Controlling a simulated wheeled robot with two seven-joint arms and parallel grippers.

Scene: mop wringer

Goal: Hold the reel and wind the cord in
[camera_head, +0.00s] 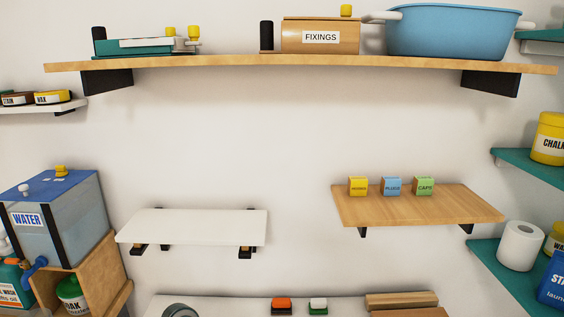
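Neither of my grippers is in view. No reel or cord can be clearly made out. A round grey-green object (179,311) is cut off by the bottom edge, on the low white surface; I cannot tell what it is.
A long wooden shelf (220,69) carries a FIXINGS box (318,37) and a blue tub (450,31). A white shelf (195,227) is bare. A wooden shelf (415,208) holds three small boxes. A WATER tank (60,220) stands left. Teal shelves (490,262) line the right.

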